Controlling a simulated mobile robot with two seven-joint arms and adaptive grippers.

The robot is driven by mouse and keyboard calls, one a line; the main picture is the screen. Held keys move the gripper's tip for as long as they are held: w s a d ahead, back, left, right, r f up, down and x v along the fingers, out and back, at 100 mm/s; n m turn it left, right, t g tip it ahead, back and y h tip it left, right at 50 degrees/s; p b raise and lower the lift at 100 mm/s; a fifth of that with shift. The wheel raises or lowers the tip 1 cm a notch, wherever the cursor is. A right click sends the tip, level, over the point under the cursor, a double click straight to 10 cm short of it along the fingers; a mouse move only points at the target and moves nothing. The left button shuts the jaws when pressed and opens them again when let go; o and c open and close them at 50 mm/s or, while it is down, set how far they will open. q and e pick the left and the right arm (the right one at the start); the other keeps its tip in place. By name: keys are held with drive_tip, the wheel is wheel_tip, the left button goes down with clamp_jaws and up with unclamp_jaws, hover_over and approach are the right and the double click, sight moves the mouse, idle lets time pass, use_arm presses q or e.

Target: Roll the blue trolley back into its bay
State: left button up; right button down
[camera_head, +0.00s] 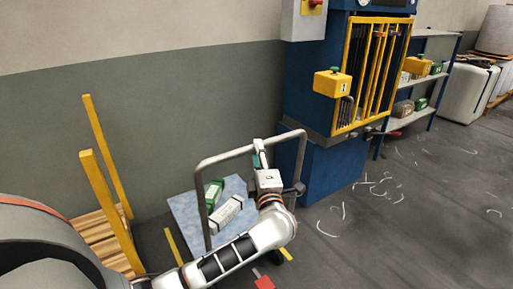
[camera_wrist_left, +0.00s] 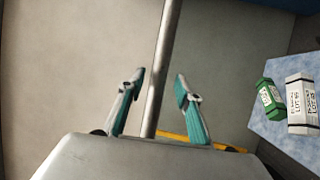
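The blue trolley (camera_head: 183,207) has a flat light-blue deck and a grey tubular handle frame (camera_head: 203,190). It stands on the floor in front of the wall, left of the blue machine. A green box (camera_head: 214,194) and a white box (camera_head: 226,213) lie on its deck; both show in the left wrist view at the right. My left gripper (camera_head: 259,158) is at the handle's top bar. In the left wrist view its teal-padded fingers (camera_wrist_left: 160,92) are open, one on each side of the bar (camera_wrist_left: 163,60), with gaps visible. My right gripper is out of view.
A wooden pallet (camera_head: 99,232) with yellow posts stands left of the trolley. Yellow floor strips (camera_head: 173,246) lie near the deck. The blue machine (camera_head: 328,172) with a yellow guard is close on the right. White scraps (camera_head: 331,222) litter the open floor at right.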

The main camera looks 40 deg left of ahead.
use_arm(q)
drive_tip(key=shift+x, duration=1.95)
clamp_jaws()
drive_tip(key=w+a, duration=0.2)
drive_tip(key=a, duration=0.4)
drive_tip(key=shift+w+a+f+p, duration=0.15)
drive_tip(key=shift+w+a+p, duration=0.1)
drive_tip(key=shift+w+p, duration=0.1)
unclamp_jaws()
